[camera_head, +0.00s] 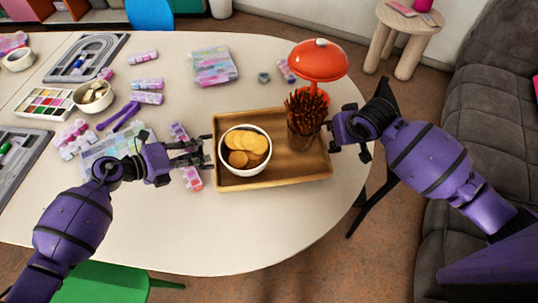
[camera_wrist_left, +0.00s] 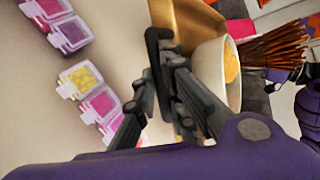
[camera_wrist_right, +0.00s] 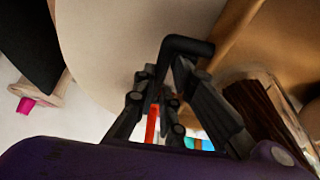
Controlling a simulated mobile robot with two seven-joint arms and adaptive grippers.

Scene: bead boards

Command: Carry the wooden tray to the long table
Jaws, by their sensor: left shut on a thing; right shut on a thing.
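The wooden tray (camera_head: 288,178) is at the right part of the white table and looks level; I cannot tell whether it touches the tabletop. It carries a white bowl (camera_head: 228,165) of round crackers and a glass of brown sticks (camera_head: 303,112). My left gripper (camera_head: 208,153) is shut on the black handle (camera_wrist_left: 156,72) at the tray's left end. My right gripper (camera_head: 332,128) is shut on the black handle (camera_wrist_right: 187,45) at its right end. The tray's edge also shows in the left wrist view (camera_wrist_left: 188,22) and the right wrist view (camera_wrist_right: 238,28).
A red-orange lamp (camera_head: 318,62) stands just behind the tray. Bead boxes (camera_head: 214,66), a paint set (camera_head: 42,103) and a small bowl (camera_head: 93,97) cover the table's left and back. A grey sofa (camera_head: 480,110) and a round stool (camera_head: 408,22) stand at right. The table's front is clear.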

